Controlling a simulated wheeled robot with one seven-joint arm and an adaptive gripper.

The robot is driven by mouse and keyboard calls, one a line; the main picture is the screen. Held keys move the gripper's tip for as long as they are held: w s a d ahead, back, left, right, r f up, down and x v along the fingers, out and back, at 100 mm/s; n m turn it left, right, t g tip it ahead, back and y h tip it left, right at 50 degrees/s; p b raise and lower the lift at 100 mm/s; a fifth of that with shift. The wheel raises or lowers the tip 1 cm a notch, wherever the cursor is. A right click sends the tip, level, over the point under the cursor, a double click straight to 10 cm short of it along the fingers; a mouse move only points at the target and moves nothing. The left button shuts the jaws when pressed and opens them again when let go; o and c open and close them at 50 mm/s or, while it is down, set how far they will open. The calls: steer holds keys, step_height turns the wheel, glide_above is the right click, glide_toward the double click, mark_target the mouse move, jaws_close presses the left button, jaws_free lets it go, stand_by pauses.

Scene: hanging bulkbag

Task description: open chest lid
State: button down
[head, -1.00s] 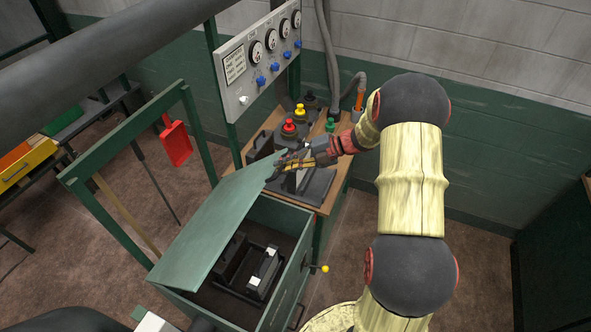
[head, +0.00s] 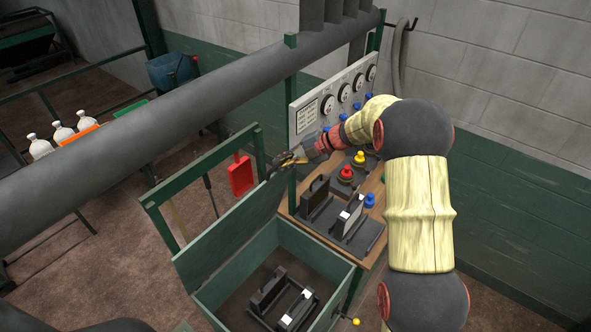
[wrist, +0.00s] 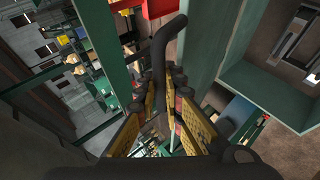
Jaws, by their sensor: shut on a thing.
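The green chest (head: 335,265) stands at the lower middle of the head view, and its inside shows. Its green lid (head: 228,236) is raised and stands steeply at the chest's left side. My gripper (head: 278,165) is at the lid's upper far corner. In the wrist view, my gripper's yellow-sided fingers (wrist: 157,105) are shut around a dark curved handle (wrist: 165,48). The lid's flat face (wrist: 204,45) runs close beside the fingers, and the open chest (wrist: 262,90) is to its right. The exact contact between fingers and handle is partly hidden.
A dark item with white-topped parts (head: 283,298) lies in the chest. A bench (head: 372,190) with a gauge panel (head: 330,105) stands behind. A green frame (head: 203,160) and a red dustpan-like piece (head: 240,175) are left of the lid. A large grey pipe (head: 150,140) crosses in front.

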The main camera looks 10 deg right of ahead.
steer(key=shift+w+a+r, duration=0.2)
steer(key=shift+w+a, duration=0.3)
steer(key=shift+w, duration=0.1)
steer(key=shift+w+a+r, duration=0.15)
steer(key=shift+w+a, duration=0.3)
steer(key=shift+w, duration=0.15)
steer(key=c, duration=1.9)
jaws_free()
steer(key=shift+d+r, duration=0.1)
steer(key=shift+v, duration=1.3)
steer(key=s+d, duration=0.1)
steer(key=d, duration=0.2)
steer(key=s+d, duration=0.2)
steer(key=d, duration=0.2)
steer(key=s+d, duration=0.1)
steer(key=d, duration=0.3)
steer(key=shift+s+d+r, duration=0.1)
steer(key=shift+s, duration=0.2)
